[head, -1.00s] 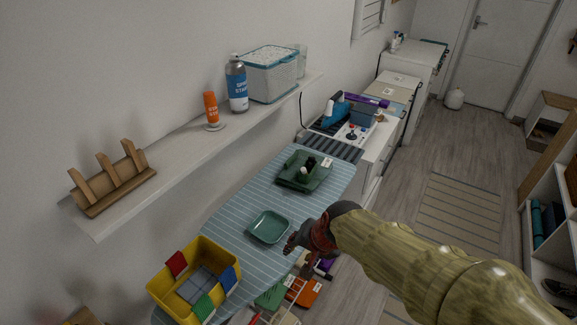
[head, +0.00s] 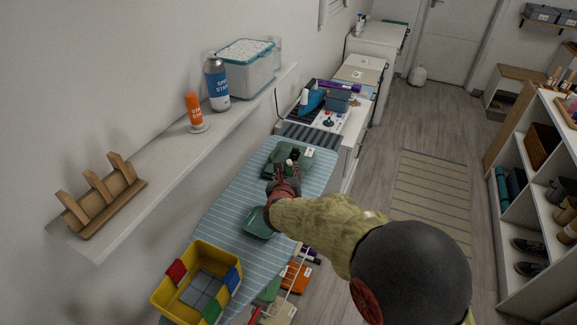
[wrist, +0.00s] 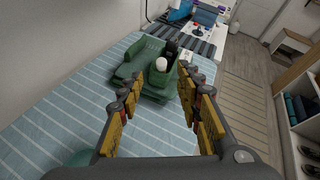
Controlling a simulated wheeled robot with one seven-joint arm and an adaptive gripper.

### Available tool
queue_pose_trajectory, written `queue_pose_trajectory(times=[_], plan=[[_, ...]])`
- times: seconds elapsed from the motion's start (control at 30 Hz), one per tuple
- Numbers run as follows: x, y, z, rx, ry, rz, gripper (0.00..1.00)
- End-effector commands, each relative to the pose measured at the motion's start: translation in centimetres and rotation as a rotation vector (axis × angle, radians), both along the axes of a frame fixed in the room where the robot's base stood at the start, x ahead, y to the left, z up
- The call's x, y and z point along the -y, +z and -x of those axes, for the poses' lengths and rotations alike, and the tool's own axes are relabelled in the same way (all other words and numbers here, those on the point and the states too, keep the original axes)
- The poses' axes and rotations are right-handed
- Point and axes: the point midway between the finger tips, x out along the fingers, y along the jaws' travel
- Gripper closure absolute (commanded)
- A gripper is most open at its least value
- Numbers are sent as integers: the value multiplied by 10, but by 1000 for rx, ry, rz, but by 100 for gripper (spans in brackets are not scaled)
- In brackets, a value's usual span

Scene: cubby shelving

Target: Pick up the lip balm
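A dark green tray (wrist: 127,72) lies on the striped ironing board (wrist: 60,120), ahead of my gripper (wrist: 159,80). A small white round-topped item (wrist: 161,64) and black items (wrist: 171,50) stand in it. I cannot tell for sure which of these is the lip balm. The tray also shows in the head view (head: 270,161). My gripper is open in the wrist view, with nothing between its fingers. In the head view my gripper (head: 284,186) is over the board just on the near side of the tray and hides part of it.
A teal dish (head: 258,224) lies nearer on the board, partly hidden by my arm. A yellow bin (head: 160,297) stands at the near end. A wall shelf (head: 160,165) with bottles runs above the board's left side.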

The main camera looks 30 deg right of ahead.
Motion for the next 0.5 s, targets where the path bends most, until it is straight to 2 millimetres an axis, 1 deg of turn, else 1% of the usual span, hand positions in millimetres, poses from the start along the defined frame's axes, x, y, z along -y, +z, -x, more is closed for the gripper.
queue_pose_trajectory(times=[0.07, 0.37, 0.5], plan=[[1, -2, -2, 9, -8, -19, 65], [16, -14, -25, 11, -9, -22, 65], [27, -22, -39, 8, -8, -22, 65]])
